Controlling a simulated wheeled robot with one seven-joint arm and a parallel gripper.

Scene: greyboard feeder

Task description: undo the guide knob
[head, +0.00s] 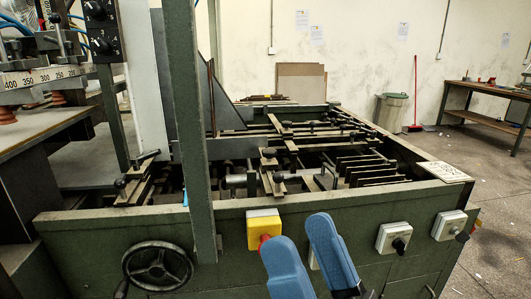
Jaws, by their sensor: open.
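Several dark knobs sit on the guide bars inside the green feeder frame (120,222), and I cannot tell which one is the guide knob. One round black knob (120,183) is at the left, on a guide block behind the front rail. Another dark knob (278,177) is near the middle, on a bar behind the rail. My gripper (296,230) has two blue fingers, apart and with nothing between them. It is at the bottom centre, in front of the frame, below and nearer to me than the knobs.
A green upright post (190,110) crosses the view left of my gripper. A yellow box with a red button (264,228) is close behind the left finger. A black handwheel (157,268) and grey switch boxes (394,238) project from the front panel. Open floor lies at the right.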

